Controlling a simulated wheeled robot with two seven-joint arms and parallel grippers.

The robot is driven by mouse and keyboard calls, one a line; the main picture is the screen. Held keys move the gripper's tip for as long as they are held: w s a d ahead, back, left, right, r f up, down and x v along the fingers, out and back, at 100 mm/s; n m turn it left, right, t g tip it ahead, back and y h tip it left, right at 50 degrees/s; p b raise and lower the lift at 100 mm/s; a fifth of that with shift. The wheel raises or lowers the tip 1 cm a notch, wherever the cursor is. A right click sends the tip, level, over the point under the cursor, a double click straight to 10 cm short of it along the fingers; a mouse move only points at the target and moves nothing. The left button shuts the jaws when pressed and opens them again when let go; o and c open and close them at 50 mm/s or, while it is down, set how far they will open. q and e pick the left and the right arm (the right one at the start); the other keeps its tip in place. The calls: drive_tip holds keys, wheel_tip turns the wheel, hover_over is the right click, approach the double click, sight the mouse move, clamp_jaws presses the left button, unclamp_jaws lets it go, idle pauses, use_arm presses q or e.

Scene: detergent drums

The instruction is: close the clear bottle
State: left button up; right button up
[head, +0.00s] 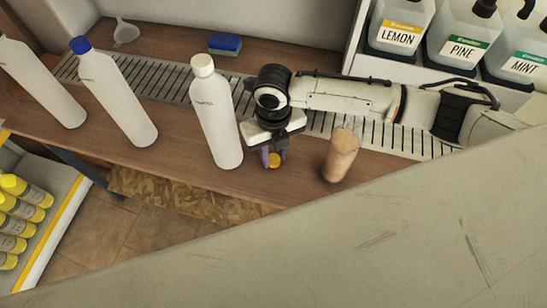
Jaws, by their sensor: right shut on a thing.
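The clear bottle (341,156) stands on the wooden counter, right of centre; the brown of the wood shows through it. I see no cap on its top. My right gripper (274,157) points down to the left of the clear bottle, apart from it. I cannot tell whether the cap touches the wood. My left gripper is not in view.
White bottles with a white cap (217,115), a blue cap (115,95) and a green cap (42,82) stand to the left. A slatted drain strip (160,90) runs behind. A blue sponge (225,44), a funnel (125,32) and labelled drums (400,27) stand at the back.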

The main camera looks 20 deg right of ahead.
sight(278, 159)
drive_tip(key=shift+r, duration=0.1)
wheel_tip(278, 159, up, 18)
idle(0.8)
drive_tip(key=s+d+r+n, duration=0.1)
drive_tip(key=d+n, duration=0.3)
drive_tip(key=n, duration=1.3)
drive_tip(key=s+d+r+n, duration=0.2)
drive_tip(key=s+d+n, duration=0.2)
drive_tip(key=n, duration=1.3)
drive_tip(key=shift+s+n, duration=0.25)
drive_tip(key=shift+n, duration=0.15)
